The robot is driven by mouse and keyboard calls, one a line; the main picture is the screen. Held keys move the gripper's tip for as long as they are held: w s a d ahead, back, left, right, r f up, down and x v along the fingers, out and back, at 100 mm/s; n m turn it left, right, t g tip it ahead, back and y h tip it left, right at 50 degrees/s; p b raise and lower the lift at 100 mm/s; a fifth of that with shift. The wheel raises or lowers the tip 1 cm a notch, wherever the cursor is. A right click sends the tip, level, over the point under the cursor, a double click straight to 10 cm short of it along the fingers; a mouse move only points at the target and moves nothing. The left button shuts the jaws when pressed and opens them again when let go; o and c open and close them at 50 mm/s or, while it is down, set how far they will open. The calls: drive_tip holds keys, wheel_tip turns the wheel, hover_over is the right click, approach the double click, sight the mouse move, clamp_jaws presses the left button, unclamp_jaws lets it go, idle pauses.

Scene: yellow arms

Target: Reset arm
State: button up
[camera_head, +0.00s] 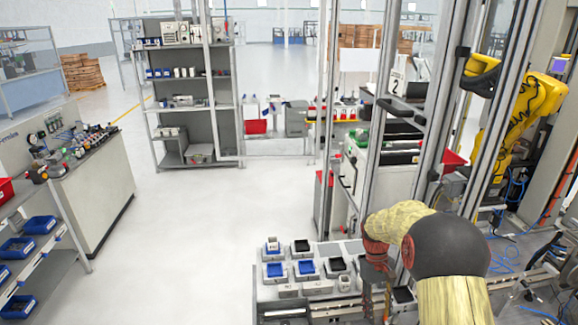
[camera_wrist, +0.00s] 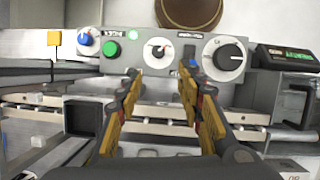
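My arm (camera_head: 440,245), cream-yellow with a black joint cover, reaches in from the bottom right of the head view. Its end hangs down at the right side of a bench with small grey, blue and black boxes. In the wrist view my gripper (camera_wrist: 158,95) shows two yellow-and-black fingers spread well apart. Nothing is between them. They point toward a grey control panel (camera_wrist: 215,45) with a green button (camera_wrist: 110,49), a blue button and dials. I cannot tell how far the fingertips are from the panel.
Small boxes with blue tops (camera_head: 305,267) stand on the bench left of my arm. Metal posts (camera_head: 375,130) rise just behind it. A yellow robot arm (camera_head: 525,110) stands at the right. A grey shelf rack (camera_head: 220,120) stands farther back. The floor (camera_head: 190,230) at left is clear.

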drive_tip(key=s+a+r+t+b, duration=0.3)
drive_tip(key=s+a+r, duration=0.1)
drive_tip(key=s, duration=0.4)
drive_tip(key=s+a+r+m+t+b, duration=0.1)
drive_tip(key=s+a+r+t+b, duration=0.2)
drive_tip(key=s+r, duration=0.3)
drive_tip(key=s+a+r+t+b, duration=0.3)
drive_tip(key=s+a+r+b, duration=0.1)
drive_tip(key=s, duration=0.7)
drive_tip(key=shift+s+a+r+m+t+y, duration=0.35)
drive_tip(key=shift+a+r, duration=0.25)
drive_tip(key=shift+a, duration=0.4)
drive_tip(key=shift+w, duration=0.1)
